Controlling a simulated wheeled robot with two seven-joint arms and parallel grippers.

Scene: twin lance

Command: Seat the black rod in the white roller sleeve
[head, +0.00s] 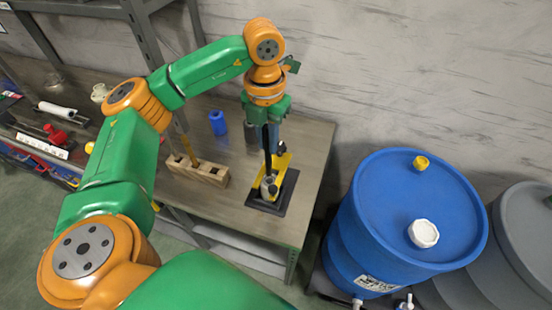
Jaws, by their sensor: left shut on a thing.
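My left gripper (267,127) points down over the right part of the workbench and is shut on the black rod (267,156). The rod hangs roughly upright below the fingers. Its lower end meets, or lies in front of, a short pale sleeve (270,188), which looks like the white roller sleeve. The sleeve stands on a black base plate (262,206) beside a yellow holder (281,162). I cannot tell from this angle whether the rod tip is inside the sleeve or only above it. My right gripper is not in view.
A wooden block with holes (207,174) and a blue cylinder (218,123) stand left of the fixture. A white roller-shaped item (57,110) and red tools lie further left. A blue barrel (405,215) stands right of the workbench (308,165).

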